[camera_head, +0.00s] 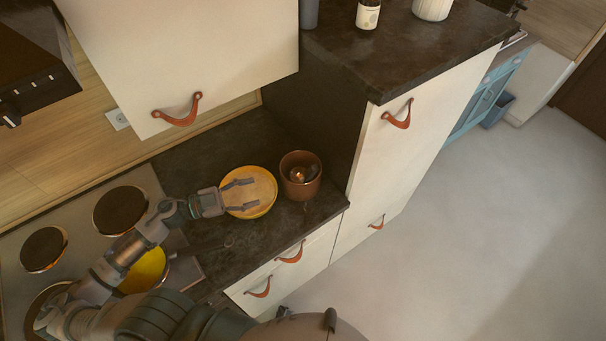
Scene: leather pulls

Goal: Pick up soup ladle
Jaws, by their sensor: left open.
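My left gripper (251,195) is open, its two fingers spread over a round yellow bowl (263,188) on the dark worktop. I cannot tell whether the fingers touch the bowl. A copper-brown pot (300,189) stands just to the right of the bowl, with a few dark and shiny items inside that are too small to name. I cannot make out a soup ladle for certain; it may be among those items. My right gripper is not in view.
A hob (76,220) with dark round plates lies at the left. A yellow pan (146,270) is partly hidden behind my left arm. A tall cabinet (395,150) rises right of the pot, and a wall cupboard (190,50) hangs above. Open floor (480,240) lies at the right.

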